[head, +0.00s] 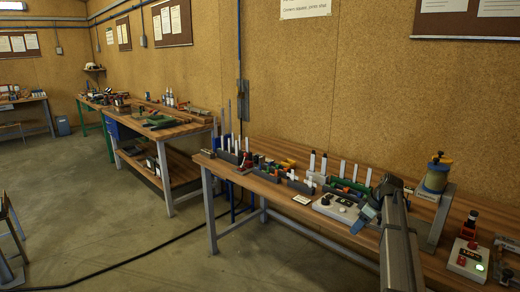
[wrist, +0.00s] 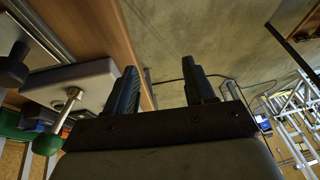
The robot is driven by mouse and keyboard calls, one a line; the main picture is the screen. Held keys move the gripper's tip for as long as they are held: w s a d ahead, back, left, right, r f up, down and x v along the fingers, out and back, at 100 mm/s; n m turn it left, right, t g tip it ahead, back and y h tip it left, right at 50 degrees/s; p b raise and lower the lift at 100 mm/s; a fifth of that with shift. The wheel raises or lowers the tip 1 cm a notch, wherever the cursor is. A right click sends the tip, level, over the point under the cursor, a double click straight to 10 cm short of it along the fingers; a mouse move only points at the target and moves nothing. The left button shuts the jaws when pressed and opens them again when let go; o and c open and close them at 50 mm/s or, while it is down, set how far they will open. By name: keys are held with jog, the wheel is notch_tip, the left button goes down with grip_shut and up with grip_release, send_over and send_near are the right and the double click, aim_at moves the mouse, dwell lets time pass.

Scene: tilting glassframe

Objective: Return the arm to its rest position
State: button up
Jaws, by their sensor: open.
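My gripper (wrist: 160,82) shows in the wrist view with its two dark fingers apart and nothing between them. Bench edge and bare floor lie behind the fingers. In the head view my grey arm reaches up from the lower right over the workbench (head: 318,232). Its far end is by the bench's front edge, close to a pale control box (head: 325,209) with dark knobs. The fingers are hard to make out there. The arm hides part of the bench behind it.
A box with a green button (head: 467,262) is farther right. A green-knobbed lever (wrist: 48,143) is at the wrist view's left. Several small tools line the bench; floor (head: 130,225) in front is open.

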jog(key=s+a+f+m+g, duration=0.2)
jog(key=s+a+f, duration=0.4)
jog(key=f, duration=0.6)
jog(key=s+a+f+m+g+h, duration=0.15)
jog(key=s+a+f, duration=0.25)
jog(key=s+f, duration=0.6)
jog(key=s+a+f+m+g, duration=0.15)
jog(key=s+a+f, duration=0.35)
jog(key=f, duration=0.9)
jog(key=s+a+f+m+g+h, duration=0.1)
jog(key=s+f, duration=0.3)
jog(key=s, duration=0.7)
jog(key=s+a+f+m+g, duration=0.1)
jog(key=s+f, duration=0.4)
jog(key=s, duration=0.7)
jog(key=s+a+f+m+g+h, duration=0.1)
jog(key=s+a+f, duration=0.3)
jog(key=s, duration=0.8)
jog(key=shift+f+m+g+h, duration=0.35)
jog(key=shift+f+m+g, duration=0.1)
jog(key=shift+m, duration=0.45)
